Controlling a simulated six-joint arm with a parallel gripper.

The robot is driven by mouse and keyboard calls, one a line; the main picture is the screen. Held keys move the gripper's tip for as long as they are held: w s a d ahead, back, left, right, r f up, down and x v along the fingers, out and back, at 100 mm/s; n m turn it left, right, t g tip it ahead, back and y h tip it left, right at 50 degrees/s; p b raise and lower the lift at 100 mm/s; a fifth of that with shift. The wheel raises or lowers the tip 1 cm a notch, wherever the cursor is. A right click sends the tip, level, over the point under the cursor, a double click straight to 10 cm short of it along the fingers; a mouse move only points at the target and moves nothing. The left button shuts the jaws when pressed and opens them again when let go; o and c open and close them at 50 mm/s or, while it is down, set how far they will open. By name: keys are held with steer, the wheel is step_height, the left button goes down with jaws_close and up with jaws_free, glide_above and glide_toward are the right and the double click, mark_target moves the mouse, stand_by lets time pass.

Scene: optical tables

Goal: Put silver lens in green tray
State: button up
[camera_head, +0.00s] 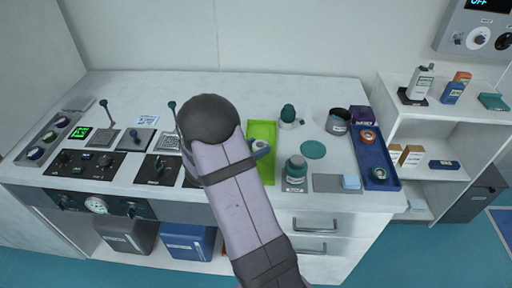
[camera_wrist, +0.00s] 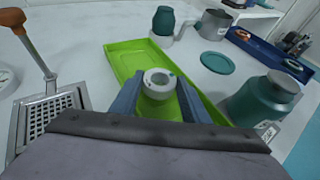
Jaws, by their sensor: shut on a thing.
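The green tray (camera_wrist: 128,60) lies on the white bench, long and shallow, and it also shows in the head view (camera_head: 262,131), partly hidden by my arm. In the head view my arm hides most of the gripper and the lens.
A teal jar (camera_head: 296,169) stands close to the tray's right side. A dark green bottle (camera_head: 288,113) and a grey mug (camera_head: 338,121) stand behind, near a flat teal disc (camera_head: 313,150). A blue tray (camera_head: 375,160) lies at right. Levers and control panels (camera_head: 89,164) fill the left.

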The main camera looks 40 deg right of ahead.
steer(key=o, duration=0.8)
steer(key=shift+f, duration=0.15)
steer(key=b+v, duration=0.1)
steer(key=v, duration=1.1)
steer(key=shift+s, duration=0.1)
